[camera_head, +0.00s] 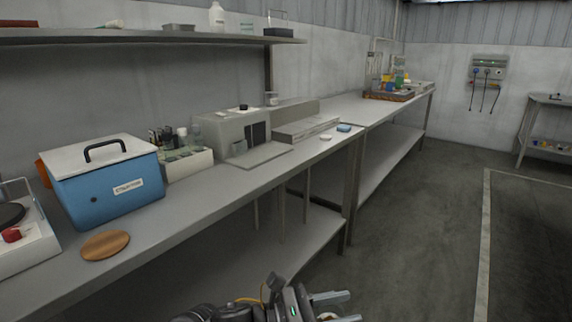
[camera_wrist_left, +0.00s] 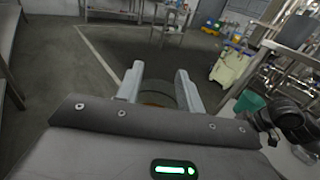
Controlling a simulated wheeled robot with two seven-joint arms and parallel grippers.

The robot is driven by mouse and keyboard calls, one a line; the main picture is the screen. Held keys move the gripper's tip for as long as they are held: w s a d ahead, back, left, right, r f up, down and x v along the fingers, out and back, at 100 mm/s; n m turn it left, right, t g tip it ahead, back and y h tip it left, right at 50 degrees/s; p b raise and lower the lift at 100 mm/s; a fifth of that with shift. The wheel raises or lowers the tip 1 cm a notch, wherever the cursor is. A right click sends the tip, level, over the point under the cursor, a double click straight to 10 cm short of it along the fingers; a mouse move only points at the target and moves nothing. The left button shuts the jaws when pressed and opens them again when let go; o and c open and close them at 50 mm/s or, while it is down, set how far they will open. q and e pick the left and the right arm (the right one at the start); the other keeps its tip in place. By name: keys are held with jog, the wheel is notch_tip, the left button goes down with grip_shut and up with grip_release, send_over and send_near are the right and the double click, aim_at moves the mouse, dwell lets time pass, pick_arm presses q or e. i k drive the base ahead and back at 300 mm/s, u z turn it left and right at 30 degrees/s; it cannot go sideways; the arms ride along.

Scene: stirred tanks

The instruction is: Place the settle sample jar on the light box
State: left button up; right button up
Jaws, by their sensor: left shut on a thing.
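My left gripper (camera_head: 334,307) is at the bottom edge of the head view, out in front of the bench and over the floor. In the left wrist view its two fingers (camera_wrist_left: 158,88) stand either side of a dark round thing (camera_wrist_left: 160,93) with some orange-brown on it. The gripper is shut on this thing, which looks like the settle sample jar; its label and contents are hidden. A grey unit with a low flat slab (camera_head: 305,127) stands on the bench and may be the light box; I cannot tell for sure. My right gripper does not show.
The bench holds a blue cooler (camera_head: 105,190), a round wooden disc (camera_head: 105,245), a bottle rack (camera_head: 187,163) and a grey instrument (camera_head: 228,133). A shelf (camera_head: 150,37) hangs above. Floor right of the bench is clear. A yellowish mop bucket (camera_wrist_left: 232,67) shows in the wrist view.

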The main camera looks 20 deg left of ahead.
aim_at(272, 149)
jog(key=z, duration=0.45)
jog(key=i, duration=1.7)
jog(key=u, duration=1.15)
